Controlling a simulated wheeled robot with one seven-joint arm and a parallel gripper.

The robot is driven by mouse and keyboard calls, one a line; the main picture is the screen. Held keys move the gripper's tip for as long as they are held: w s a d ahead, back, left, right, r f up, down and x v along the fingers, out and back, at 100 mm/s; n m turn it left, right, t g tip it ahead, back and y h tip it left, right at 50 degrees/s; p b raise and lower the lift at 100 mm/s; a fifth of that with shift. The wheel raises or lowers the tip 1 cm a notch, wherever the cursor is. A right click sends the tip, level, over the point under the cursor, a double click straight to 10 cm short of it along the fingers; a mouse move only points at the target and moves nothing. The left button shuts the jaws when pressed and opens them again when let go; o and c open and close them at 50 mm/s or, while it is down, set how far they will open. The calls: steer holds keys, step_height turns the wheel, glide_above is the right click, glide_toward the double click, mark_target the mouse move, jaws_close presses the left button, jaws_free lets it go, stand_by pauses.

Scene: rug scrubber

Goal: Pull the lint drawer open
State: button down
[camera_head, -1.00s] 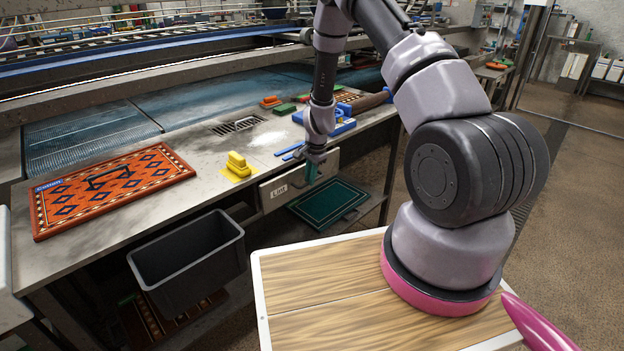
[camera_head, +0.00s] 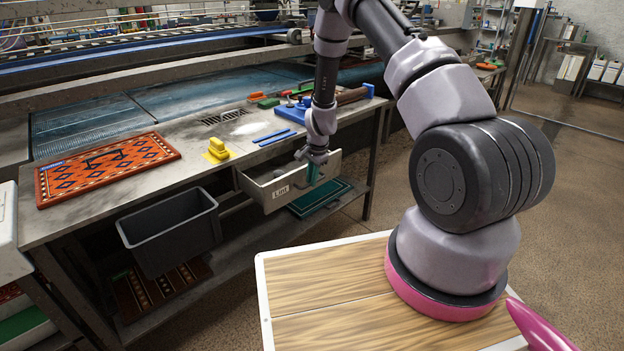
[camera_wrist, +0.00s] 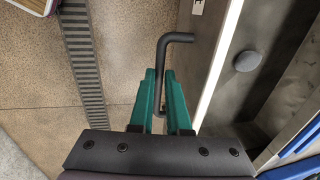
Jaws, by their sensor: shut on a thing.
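The lint drawer (camera_head: 273,200) is a pale metal box with a "Lint" label, under the table's front edge. It stands partly out, and its open top shows. My gripper (camera_head: 313,174) is at the right part of the drawer front. In the wrist view, the teal fingers (camera_wrist: 160,78) are shut around the dark bar handle (camera_wrist: 178,38). The drawer's front wall (camera_wrist: 212,75) is to the right of the fingers. Inside the drawer is a round grey thing (camera_wrist: 247,61). The handle is mostly hidden in the head view.
The grey worktable (camera_head: 110,205) holds an orange patterned rug (camera_head: 108,168), a yellow brush (camera_head: 216,150) and blue strips (camera_head: 272,138). A dark bin (camera_head: 170,235) hangs left of the drawer. A green mat (camera_head: 322,196) lies on the shelf below. Open floor lies in front.

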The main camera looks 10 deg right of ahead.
steer(key=c, duration=0.9)
jaws_free()
steer(key=r, duration=0.3)
steer(key=s+r, duration=0.1)
steer(key=r, duration=0.3)
steer(key=d+r, duration=0.1)
steer(key=r, duration=0.2)
steer(key=shift+s+r, duration=0.35)
